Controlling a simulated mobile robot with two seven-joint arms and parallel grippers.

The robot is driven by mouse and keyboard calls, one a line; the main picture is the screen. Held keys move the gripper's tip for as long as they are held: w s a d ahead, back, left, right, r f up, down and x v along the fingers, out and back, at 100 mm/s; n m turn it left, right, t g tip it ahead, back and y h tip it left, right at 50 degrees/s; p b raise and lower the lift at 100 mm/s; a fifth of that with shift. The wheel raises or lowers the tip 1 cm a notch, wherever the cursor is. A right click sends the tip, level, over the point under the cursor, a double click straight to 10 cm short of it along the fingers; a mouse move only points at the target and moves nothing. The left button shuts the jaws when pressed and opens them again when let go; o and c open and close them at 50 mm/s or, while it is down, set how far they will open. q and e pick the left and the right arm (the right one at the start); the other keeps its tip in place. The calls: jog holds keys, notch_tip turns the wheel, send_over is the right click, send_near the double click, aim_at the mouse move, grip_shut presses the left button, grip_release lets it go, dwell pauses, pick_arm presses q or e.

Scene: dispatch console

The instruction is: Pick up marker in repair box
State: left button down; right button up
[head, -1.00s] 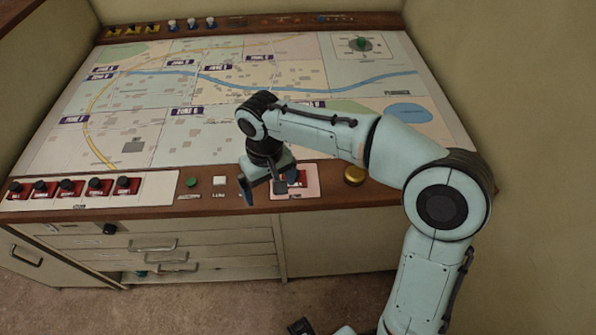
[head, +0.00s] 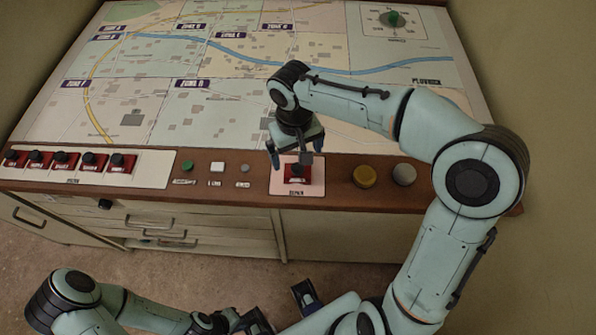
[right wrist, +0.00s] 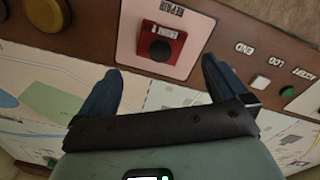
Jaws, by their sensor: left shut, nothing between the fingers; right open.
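The marker is a red block with a black knob (head: 297,174), standing on the pink repair box (head: 284,187) at the console's front edge. In the right wrist view the red marker (right wrist: 167,50) sits on the pale repair box (right wrist: 196,28), just beyond and between the fingertips. My right gripper (head: 296,152) is open and empty, pointing down above the back edge of the repair box; it also shows in the right wrist view (right wrist: 160,68). It appears apart from the marker. My left gripper (head: 258,322) is low at the bottom edge, shut and empty, in front of the console.
Several red markers (head: 66,162) stand in a pale strip at left. A green button (head: 187,166), white button (head: 217,167), yellow button (head: 365,176) and grey button (head: 404,174) flank the repair box. The map (head: 200,100) lies behind; drawers (head: 160,222) are below.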

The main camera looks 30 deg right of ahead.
aim_at(297, 168)
jog(key=shift+s+f+b, duration=0.1)
jog(key=shift+f+b, duration=0.25)
jog(key=shift+f, duration=3.25)
jog(key=c, duration=0.7)
